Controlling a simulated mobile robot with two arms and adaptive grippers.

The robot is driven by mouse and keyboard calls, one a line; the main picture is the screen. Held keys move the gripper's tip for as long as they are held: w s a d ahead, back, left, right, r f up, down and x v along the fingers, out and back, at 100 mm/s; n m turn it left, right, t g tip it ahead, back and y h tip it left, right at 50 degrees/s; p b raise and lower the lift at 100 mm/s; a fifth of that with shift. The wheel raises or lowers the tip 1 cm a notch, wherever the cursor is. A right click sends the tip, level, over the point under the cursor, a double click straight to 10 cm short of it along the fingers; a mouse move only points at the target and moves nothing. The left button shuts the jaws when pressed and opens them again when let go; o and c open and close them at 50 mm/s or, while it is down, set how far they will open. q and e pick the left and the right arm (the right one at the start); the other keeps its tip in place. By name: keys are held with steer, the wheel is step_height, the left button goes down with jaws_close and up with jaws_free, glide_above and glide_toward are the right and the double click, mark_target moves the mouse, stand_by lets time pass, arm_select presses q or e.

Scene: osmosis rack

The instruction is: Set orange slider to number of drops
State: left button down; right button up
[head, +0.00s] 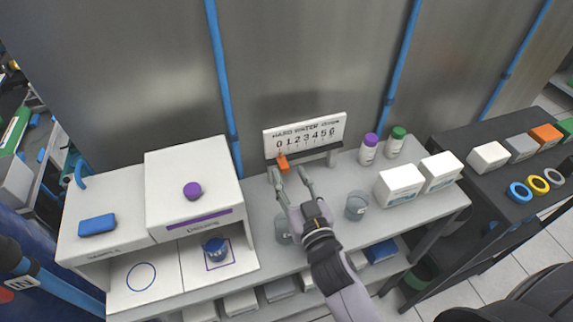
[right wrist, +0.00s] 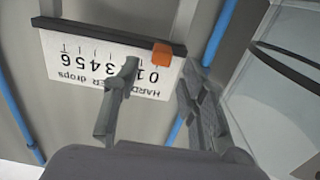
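A white scale board (head: 318,130) reading "HARD WATER drops", with numbers 0 to 6, stands at the back of the bench. The orange slider (head: 283,161) sits at the board's lower left, by the 0. In the right wrist view the board (right wrist: 95,75) appears upside down, with the orange slider (right wrist: 161,54) beside the 0. My right gripper (head: 287,171) is open just in front of the slider, a finger towards each side. Its fingers (right wrist: 157,80) look apart and empty in the wrist view; contact with the slider cannot be told.
A white dispenser box (head: 188,170) with a purple button stands left. Clear cups (head: 357,206) stand near my right arm. Purple-capped (head: 368,150) and green-capped (head: 395,143) bottles and white boxes (head: 400,186) stand right. Blue pipes run up the grey wall behind.

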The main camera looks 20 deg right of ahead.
mark_target(286, 169)
steer(key=shift+w, duration=1.55)
steer(key=shift+a, duration=0.1)
steer(key=c, duration=0.8)
arm_select(q)
steer(key=shift+s+a+r, duration=0.25)
steer(key=shift+s+r, duration=0.05)
steer(key=shift+s, duration=0.2)
arm_select(e)
jaws_close()
arm_select(q)
steer(key=shift+w, duration=0.1)
